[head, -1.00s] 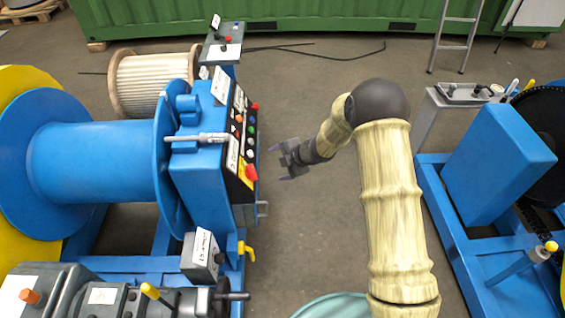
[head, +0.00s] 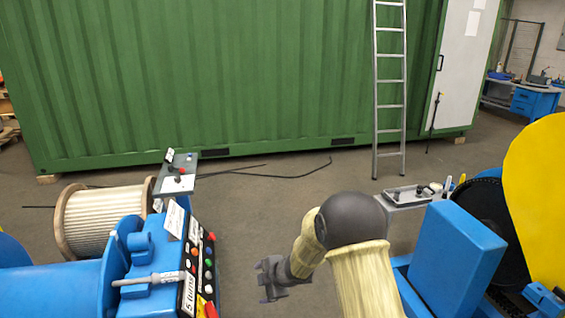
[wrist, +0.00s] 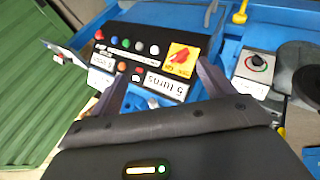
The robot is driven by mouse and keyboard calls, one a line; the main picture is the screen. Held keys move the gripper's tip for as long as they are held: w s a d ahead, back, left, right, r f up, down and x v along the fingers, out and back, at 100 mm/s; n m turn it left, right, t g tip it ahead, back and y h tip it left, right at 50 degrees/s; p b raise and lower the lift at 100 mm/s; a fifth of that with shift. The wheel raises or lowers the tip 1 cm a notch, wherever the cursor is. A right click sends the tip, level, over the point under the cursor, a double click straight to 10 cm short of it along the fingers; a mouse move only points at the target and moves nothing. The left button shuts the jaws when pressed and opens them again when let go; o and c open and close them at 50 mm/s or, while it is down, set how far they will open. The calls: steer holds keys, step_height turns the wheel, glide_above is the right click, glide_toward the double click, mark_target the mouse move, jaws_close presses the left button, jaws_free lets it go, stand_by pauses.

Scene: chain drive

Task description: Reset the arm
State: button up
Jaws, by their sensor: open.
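My gripper (head: 268,279) is open and empty in the head view, low in the middle, to the right of the blue machine's control panel (head: 197,265). My arm bends at a dark round joint, with a pale, bamboo-like link below it. In the wrist view the two purplish fingers of my gripper (wrist: 160,90) are spread apart. Beyond them is the control panel (wrist: 140,52) with several coloured buttons, a red switch on a yellow plate (wrist: 181,58) and a "5 turns" label. The fingers appear apart from the panel.
A wooden cable reel (head: 105,217) stands at the left, near a small grey control stand (head: 176,182). A blue machine (head: 455,262) with a yellow disc (head: 540,200) is at the right. A green container (head: 250,80) and a ladder (head: 390,90) stand behind open floor.

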steer(key=s+d+r+m+h+p, duration=0.1)
steer(key=s+d+r+m+h, duration=0.1)
steer(key=s+d+r+m, duration=0.3)
steer(key=s+d+r+m+h, duration=0.1)
steer(key=d+r+m, duration=0.15)
steer(key=d, duration=0.35)
steer(key=s+d+r+m+h+p, duration=0.1)
steer(key=s+d+r+m+h, duration=0.15)
steer(key=d+m, duration=0.3)
steer(key=s+d+r+m+g, duration=0.1)
steer(key=s+m, duration=0.3)
steer(key=s, duration=0.4)
steer(key=s+d+r+m+g+p, duration=0.1)
steer(key=s+d+r+m, duration=0.2)
steer(key=s, duration=0.6)
steer(key=shift+s+d+r+m+g, duration=0.15)
steer(key=shift+d+r+m+g, duration=0.15)
steer(key=shift+d+m, duration=0.6)
steer(key=shift+a+h, duration=0.2)
steer(key=shift+h, duration=0.05)
